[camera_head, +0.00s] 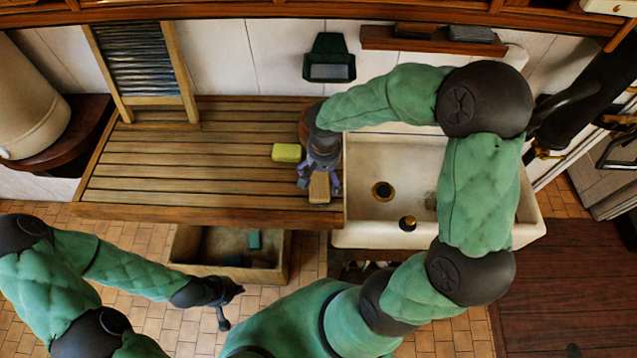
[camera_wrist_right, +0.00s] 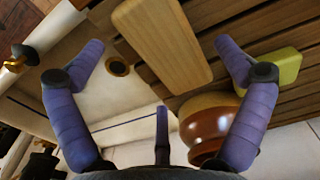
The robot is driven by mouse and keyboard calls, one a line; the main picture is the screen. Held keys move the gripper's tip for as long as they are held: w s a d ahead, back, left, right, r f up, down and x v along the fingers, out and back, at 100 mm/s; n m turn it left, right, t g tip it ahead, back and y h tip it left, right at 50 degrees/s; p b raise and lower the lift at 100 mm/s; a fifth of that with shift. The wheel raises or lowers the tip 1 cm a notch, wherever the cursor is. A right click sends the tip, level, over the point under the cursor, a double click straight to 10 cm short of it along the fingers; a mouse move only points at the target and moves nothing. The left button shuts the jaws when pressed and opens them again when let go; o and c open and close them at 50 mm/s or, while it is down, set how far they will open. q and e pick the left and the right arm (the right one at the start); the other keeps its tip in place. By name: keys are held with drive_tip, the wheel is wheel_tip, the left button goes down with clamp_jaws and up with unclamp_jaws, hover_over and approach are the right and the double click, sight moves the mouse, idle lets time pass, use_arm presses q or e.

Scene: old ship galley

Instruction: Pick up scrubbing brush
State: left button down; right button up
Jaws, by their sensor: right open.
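The scrubbing brush, seen as a pale wooden block (camera_head: 319,190), lies at the right end of the slatted wooden drainboard (camera_head: 180,165), close to the sink. In the right wrist view the brush (camera_wrist_right: 163,42) runs lengthwise between the finger tips; bristles are hidden. My right gripper (camera_head: 319,184) is open above the brush, with a purple finger on each side. In the wrist view gaps show between both fingers and the block. My left gripper (camera_head: 226,304) is low at the left, away from the drainboard, its dark fingers spread and empty.
A yellow-green sponge (camera_head: 287,152) lies left of the right gripper. A round wooden bowl-like object (camera_wrist_right: 208,118) is close by. The white sink (camera_head: 415,165) adjoins on the right. A washboard (camera_head: 140,62) leans at the back; a crate (camera_head: 190,268) sits below.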

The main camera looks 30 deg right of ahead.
sight(323, 180)
wheel_tip(323, 180, down, 4)
drive_tip(key=shift+w+f, duration=0.1)
drive_tip(key=shift+f, duration=0.15)
drive_tip(key=c, duration=1.2)
drive_tip(key=shift+r, duration=0.1)
